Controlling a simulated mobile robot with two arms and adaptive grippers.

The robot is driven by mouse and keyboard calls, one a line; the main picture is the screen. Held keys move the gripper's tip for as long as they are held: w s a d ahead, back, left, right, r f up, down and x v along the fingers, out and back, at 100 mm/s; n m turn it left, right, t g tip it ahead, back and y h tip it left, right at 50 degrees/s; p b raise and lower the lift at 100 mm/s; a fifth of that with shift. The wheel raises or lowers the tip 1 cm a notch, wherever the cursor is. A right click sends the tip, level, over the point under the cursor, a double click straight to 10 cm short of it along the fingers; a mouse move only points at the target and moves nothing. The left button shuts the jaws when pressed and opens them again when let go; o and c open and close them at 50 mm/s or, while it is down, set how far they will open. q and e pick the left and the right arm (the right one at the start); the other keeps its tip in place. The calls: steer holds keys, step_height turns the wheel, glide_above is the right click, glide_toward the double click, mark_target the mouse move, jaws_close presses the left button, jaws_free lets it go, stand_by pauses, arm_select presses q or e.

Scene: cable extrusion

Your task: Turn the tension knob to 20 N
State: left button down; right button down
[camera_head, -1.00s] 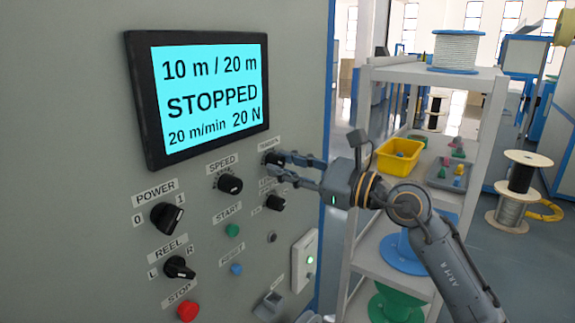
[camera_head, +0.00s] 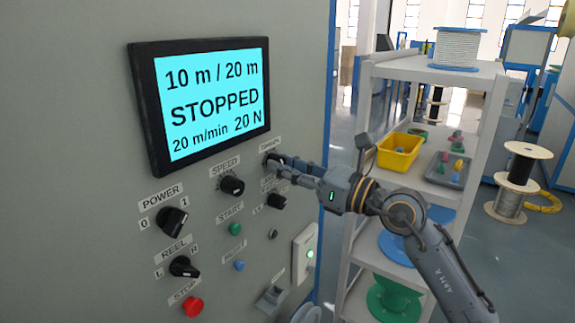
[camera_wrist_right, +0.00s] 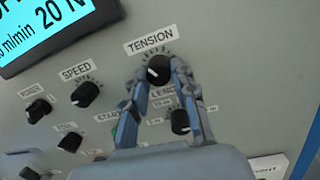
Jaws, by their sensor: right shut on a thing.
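The black tension knob (camera_head: 270,157) is on the grey control panel at the right of the screen, partly hidden by my right gripper (camera_head: 277,165). In the right wrist view, the knob (camera_wrist_right: 158,70) has a white pointer mark and sits under the TENSION label, between my right gripper's fingertips (camera_wrist_right: 160,77). The fingers are shut on it, one at each side. The screen (camera_head: 210,105) reads 10 m / 20 m, STOPPED, 20 m/min and 20 N. My left gripper is not in view.
The speed knob (camera_head: 232,186) is left of the tension knob, and the length knob (camera_head: 277,201) is just below it. Power and reel switches and a red stop button (camera_head: 193,307) are farther left. A shelf (camera_head: 430,70) stands right of the panel.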

steer(key=c, duration=1.1)
jaws_free()
steer(key=shift+o, duration=0.2)
steer(key=v, duration=1.2)
